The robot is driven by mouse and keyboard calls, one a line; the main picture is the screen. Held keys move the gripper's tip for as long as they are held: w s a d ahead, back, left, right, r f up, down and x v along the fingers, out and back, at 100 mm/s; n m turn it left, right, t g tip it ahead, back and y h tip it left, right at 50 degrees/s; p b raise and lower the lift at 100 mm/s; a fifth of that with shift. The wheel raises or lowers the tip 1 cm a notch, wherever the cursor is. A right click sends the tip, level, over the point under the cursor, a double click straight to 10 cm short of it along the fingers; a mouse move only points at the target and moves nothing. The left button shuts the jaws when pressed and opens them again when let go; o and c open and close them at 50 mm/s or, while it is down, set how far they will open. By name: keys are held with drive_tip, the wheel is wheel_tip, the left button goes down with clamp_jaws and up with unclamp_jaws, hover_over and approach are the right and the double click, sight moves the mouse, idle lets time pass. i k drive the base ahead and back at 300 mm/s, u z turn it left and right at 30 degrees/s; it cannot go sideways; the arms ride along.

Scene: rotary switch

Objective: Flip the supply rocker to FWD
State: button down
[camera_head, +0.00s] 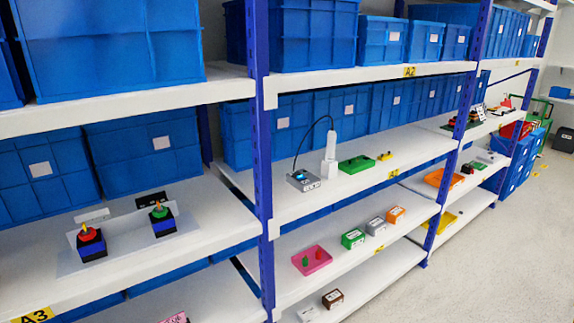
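Two small switch units stand on a pale base plate on the left middle shelf. The left switch unit (91,244) has a dark and blue body, a red top and a yellow pointer. The right switch unit (162,220) has a similar body with a green top and a yellow-orange pointer. A light label plate (92,214) stands behind the left one and a black label plate (151,199) behind the right one. Their lettering is too small to read, so I cannot tell which is the supply rocker or how it is set. My gripper is not in view.
A blue upright post (262,150) stands right of the switch units. Blue bins (145,150) stand behind them. The shelf board (215,215) is bare around them. A grey device (303,181) and a green tray (356,164) stand further right. Open floor (500,250) lies at right.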

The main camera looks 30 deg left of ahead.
sight(299, 175)
drive_tip(key=u, duration=0.5)
drive_tip(key=i, duration=0.5)
drive_tip(key=u, duration=0.5)
